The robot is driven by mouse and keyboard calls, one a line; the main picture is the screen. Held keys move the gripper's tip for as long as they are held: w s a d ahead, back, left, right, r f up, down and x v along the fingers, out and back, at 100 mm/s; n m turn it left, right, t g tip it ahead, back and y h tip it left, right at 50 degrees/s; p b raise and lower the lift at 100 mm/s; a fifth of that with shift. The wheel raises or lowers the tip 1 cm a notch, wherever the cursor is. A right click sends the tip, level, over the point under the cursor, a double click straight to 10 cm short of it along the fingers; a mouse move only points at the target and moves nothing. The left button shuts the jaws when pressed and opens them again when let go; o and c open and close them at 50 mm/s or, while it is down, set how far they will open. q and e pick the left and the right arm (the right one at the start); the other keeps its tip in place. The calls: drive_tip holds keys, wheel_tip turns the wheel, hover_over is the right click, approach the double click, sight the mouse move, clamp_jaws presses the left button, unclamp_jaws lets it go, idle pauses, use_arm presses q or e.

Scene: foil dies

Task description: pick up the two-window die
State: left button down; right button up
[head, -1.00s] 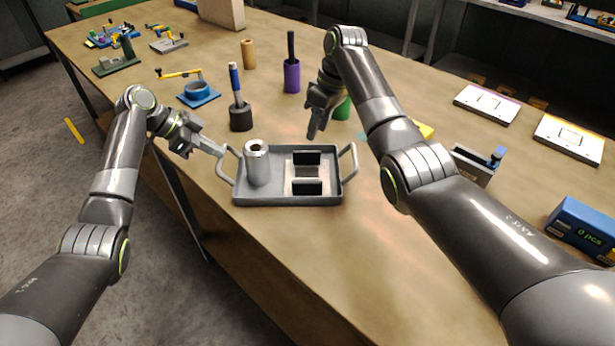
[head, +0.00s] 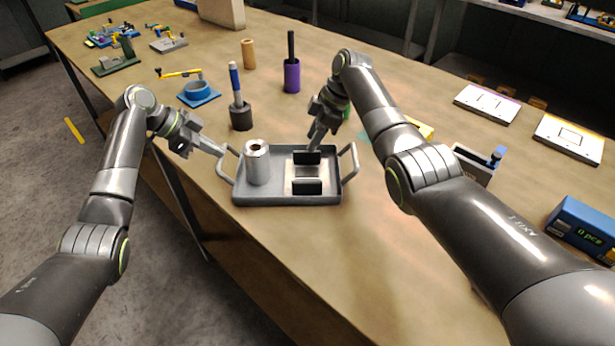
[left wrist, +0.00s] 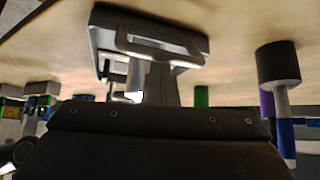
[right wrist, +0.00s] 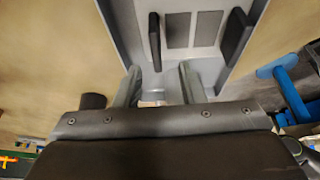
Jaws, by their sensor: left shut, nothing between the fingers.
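A grey tray (head: 240,199) with a loop handle at each end holds a block (head: 308,172) with two upright black plates. In the right wrist view two grey rectangles (right wrist: 178,30) show between the black plates. I cannot tell whether this is the two-window die. Two flat white plates with outlined rectangles, one purple-edged (head: 487,104) and one orange-edged (head: 569,138), lie at the right. My left gripper (head: 222,152) is shut and empty beside the tray's left handle. My right gripper (head: 315,147) is open and empty at the tray's far edge, near the black plates.
A metal cylinder (head: 257,164) stands in the tray's left part. A black holder with a blue-handled tool (head: 240,115), a purple holder (head: 291,76) and a tan cylinder (head: 248,54) stand behind. A blue counter box (head: 584,228) is at the right. The table's front right is clear.

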sight(307, 173)
drive_tip(key=shift+x, duration=1.65)
drive_tip(key=shift+d+x, duration=0.2)
drive_tip(key=shift+x, duration=1)
drive_tip(key=shift+w+f, duration=0.1)
clamp_jaws()
